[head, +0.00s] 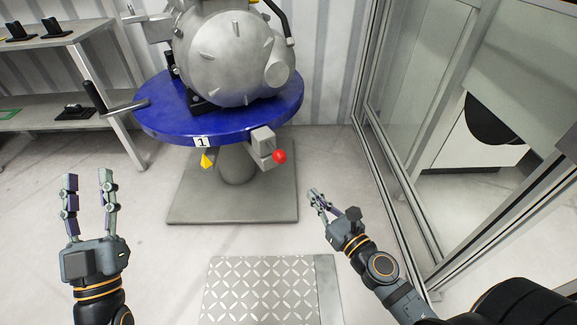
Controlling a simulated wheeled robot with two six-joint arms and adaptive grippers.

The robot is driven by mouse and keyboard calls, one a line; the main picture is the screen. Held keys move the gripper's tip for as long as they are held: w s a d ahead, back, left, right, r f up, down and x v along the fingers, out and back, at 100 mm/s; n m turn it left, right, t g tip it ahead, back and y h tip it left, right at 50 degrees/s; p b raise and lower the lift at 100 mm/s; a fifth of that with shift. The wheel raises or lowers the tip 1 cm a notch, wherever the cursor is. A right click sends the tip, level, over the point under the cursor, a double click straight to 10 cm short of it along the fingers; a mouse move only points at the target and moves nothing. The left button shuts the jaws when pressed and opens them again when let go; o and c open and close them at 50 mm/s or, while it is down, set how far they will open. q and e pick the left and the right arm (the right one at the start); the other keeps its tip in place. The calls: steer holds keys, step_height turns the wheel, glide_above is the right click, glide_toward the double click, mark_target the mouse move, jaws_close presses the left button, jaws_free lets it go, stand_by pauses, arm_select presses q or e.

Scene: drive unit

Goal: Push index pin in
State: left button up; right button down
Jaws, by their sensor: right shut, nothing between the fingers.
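A red ball knob (279,156), which looks like the head of the index pin, sits at a grey block (263,146) on the front right rim of the round blue table (160,125). The pin's shaft is hidden, so how far in it sits cannot be told. My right gripper (319,196) is shut and empty, below and to the right of the red knob and apart from it. My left gripper (88,177) is open and empty, its fingers pointing up, far left of the knob.
A grey drive unit (232,55) stands on the blue table, above a grey base plate (190,205). A handle (125,107) and a yellow pointer (207,159) stick out from the table. Shelves (95,95) are at left, a framed glass partition (400,195) at right. A patterned step (260,290) lies in front.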

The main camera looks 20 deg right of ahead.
steer(key=w+p, duration=0.1)
arm_select(q)
step_height(320, 180, down, 22)
steer(key=n+g+y+p, duration=0.1)
steer(key=g, duration=0.9)
arm_select(e)
steer(key=p, duration=0.2)
glide_toward(283, 160)
steer(key=w, duration=0.3)
steer(key=x, duration=0.3)
steer(key=shift+a, duration=0.4)
arm_select(q)
steer(key=s+d+f+g, duration=0.1)
steer(key=s+f+g, duration=0.8)
steer(key=s+f, duration=0.3)
step_height(283, 160, down, 3)
steer(key=shift+s+d+f, duration=0.1)
steer(key=shift+s+d, duration=0.1)
steer(key=shift+s, duration=0.1)
arm_select(e)
steer(key=shift+w+a, duration=0.1)
steer(key=shift+w, duration=0.25)
